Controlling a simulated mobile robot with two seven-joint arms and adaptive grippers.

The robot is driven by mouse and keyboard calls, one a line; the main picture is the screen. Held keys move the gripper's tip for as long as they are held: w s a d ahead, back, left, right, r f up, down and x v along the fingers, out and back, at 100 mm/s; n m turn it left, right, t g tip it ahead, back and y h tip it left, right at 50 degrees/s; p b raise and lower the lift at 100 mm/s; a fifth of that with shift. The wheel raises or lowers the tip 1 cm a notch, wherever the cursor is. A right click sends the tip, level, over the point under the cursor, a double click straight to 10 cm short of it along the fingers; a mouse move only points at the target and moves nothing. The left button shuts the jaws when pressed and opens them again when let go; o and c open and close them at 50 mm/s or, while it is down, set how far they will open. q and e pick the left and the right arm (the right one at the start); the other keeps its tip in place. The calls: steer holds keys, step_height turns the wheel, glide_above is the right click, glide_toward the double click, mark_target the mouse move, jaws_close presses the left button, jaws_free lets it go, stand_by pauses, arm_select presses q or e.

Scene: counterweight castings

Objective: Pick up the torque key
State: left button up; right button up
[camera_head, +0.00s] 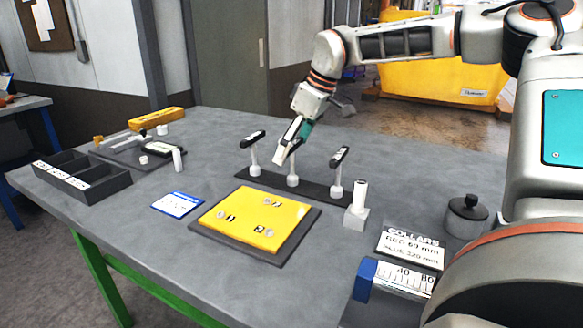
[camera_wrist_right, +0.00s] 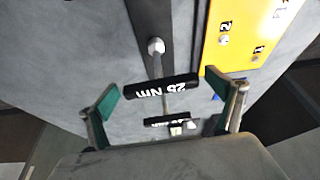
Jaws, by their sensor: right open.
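Several T-handled torque keys stand upright in a dark rack (camera_head: 260,183) on the grey table. The left key (camera_head: 253,138) and the right key (camera_head: 340,157) show black bar handles. The middle key's handle is hidden behind my right gripper (camera_head: 284,148), which points down over it. In the right wrist view my open right gripper (camera_wrist_right: 165,98) has its green-padded fingers on either side of a black handle marked 25 Nm (camera_wrist_right: 160,87), with gaps at both ends. A second, smaller marked handle (camera_wrist_right: 168,120) shows just beyond. My left gripper is out of view.
A yellow numbered plate (camera_head: 245,218) lies in front of the rack. A white cylinder on a block (camera_head: 356,212) stands right of it, near a dark lidded pot (camera_head: 466,214) and a collars card (camera_head: 411,249). A dark compartment tray (camera_head: 110,184) sits at left.

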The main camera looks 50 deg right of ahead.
steer(key=shift+r, duration=0.1)
steer(key=c, duration=1.4)
steer(key=shift+c, duration=0.2)
steer(key=shift+r, duration=0.1)
